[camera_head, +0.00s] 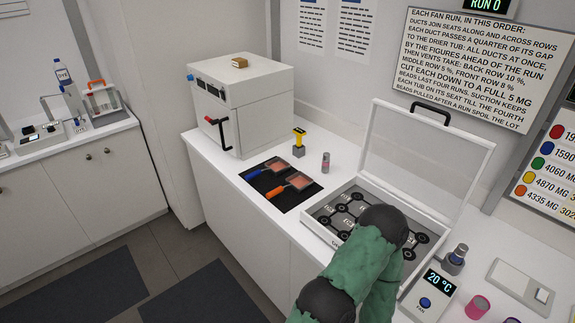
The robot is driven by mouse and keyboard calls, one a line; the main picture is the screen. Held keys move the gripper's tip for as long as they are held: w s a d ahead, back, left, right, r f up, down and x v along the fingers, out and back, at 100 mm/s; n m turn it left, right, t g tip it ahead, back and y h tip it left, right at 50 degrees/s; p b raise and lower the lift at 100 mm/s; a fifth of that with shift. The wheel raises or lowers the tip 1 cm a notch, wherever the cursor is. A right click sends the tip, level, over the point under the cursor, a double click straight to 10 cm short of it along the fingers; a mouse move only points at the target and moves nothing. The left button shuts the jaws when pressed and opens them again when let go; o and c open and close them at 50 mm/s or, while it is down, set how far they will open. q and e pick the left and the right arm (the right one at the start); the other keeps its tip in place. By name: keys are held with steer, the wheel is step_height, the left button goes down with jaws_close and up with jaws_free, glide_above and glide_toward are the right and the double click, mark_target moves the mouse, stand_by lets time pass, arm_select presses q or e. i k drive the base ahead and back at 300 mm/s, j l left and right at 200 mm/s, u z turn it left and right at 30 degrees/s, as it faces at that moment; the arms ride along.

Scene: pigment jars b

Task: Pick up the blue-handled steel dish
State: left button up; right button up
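The blue-handled steel dish (274,166) lies on a black mat (250,186) on the white counter. Its blue handle points left and its shallow pan holds something reddish. A similar dish with an orange handle (275,193) lies just in front of it on the same mat, its pan to the right. A green-sleeved arm of mine with black joints rises from the bottom edge, right of the mat and in front of the open white case. I cannot see a gripper on it. Neither gripper shows, and nothing touches the blue-handled dish.
A white oven (262,120) with a red-and-black handle stands behind the mat. The open case (420,150) is to the right.

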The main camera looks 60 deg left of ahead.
mark_target(277, 167)
steer(key=u, duration=2.2)
